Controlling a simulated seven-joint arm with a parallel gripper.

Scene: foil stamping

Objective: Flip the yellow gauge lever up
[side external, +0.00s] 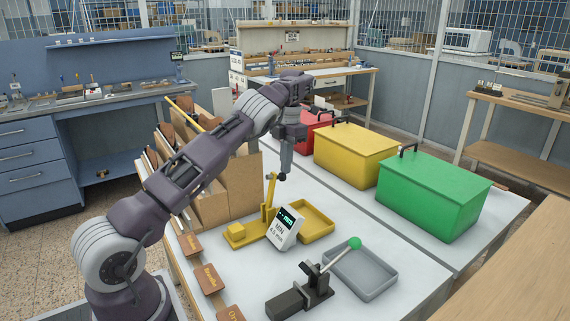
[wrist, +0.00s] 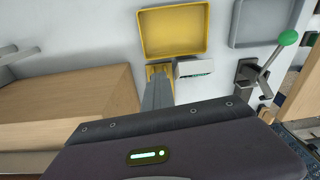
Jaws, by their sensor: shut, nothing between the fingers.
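The yellow gauge (side external: 252,232) stands on the white table, with a white display box (side external: 286,228) lit green beside it. Its yellow lever (side external: 270,192) stands roughly upright in the side view; a dark round end shows near its top. My gripper (side external: 285,172) is shut and empty, pointing down right at the lever's top; I cannot tell whether it touches. In the wrist view, my grey fingers (wrist: 157,92) cover most of the gauge. Only a small yellow part (wrist: 159,70) shows beyond them, beside the display box (wrist: 195,68).
A yellow tray (side external: 317,223) lies right behind the gauge. A grey tray (side external: 362,274) and a green-knobbed lever clamp (side external: 314,281) stand nearer the front. Red (side external: 306,131), yellow (side external: 354,150) and green (side external: 432,194) lidded boxes stand behind. Tall brown boards (side external: 243,184) stand left.

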